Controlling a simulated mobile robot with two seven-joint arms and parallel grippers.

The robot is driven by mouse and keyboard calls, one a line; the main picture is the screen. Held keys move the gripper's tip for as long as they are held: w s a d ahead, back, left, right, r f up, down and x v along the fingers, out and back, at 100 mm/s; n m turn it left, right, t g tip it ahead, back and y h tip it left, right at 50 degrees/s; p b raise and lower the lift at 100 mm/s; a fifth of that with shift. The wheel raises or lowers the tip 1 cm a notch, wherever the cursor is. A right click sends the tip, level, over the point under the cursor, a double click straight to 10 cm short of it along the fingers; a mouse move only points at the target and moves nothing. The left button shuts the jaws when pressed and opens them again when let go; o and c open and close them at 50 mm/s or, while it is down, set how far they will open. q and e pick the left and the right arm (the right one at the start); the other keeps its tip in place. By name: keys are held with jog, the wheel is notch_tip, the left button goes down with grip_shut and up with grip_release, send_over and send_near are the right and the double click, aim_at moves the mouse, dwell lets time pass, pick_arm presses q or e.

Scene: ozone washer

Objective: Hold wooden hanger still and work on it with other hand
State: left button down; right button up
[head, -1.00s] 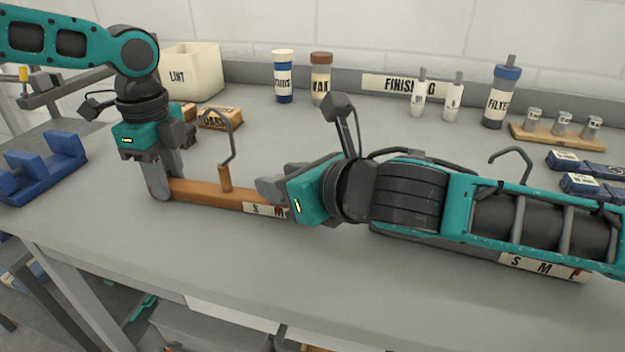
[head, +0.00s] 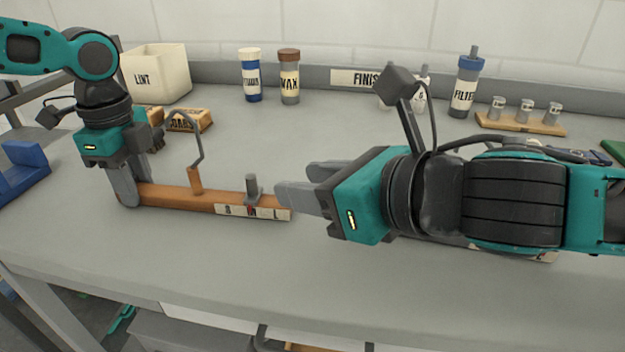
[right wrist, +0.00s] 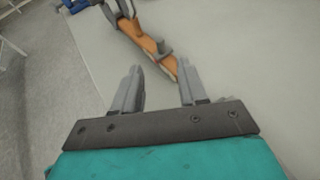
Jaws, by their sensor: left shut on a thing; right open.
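The wooden hanger (head: 170,196) lies along the grey table, its metal hook (head: 199,150) rising from a wooden post. A strip marked with size letters (head: 240,211) is on its front, and a small grey peg with a red base (head: 252,189) stands on top. My left gripper (head: 127,188) is shut on the hanger's left end. My right gripper (head: 298,190) is open and empty, just right of the hanger's right end. In the right wrist view the hanger (right wrist: 148,40) and peg (right wrist: 163,48) show beyond the open fingers (right wrist: 160,85).
Behind stand a lint bin (head: 158,75), small boxes (head: 190,121), a studs jar (head: 250,78), a wax jar (head: 289,80), a filter bottle (head: 464,88) and a wooden rack with small jars (head: 520,124). My right arm mostly hides another labelled piece. The table front is clear.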

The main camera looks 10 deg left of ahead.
pick_arm(q)
jog(key=c, duration=0.7)
grip_release()
jog(key=shift+c, duration=0.2)
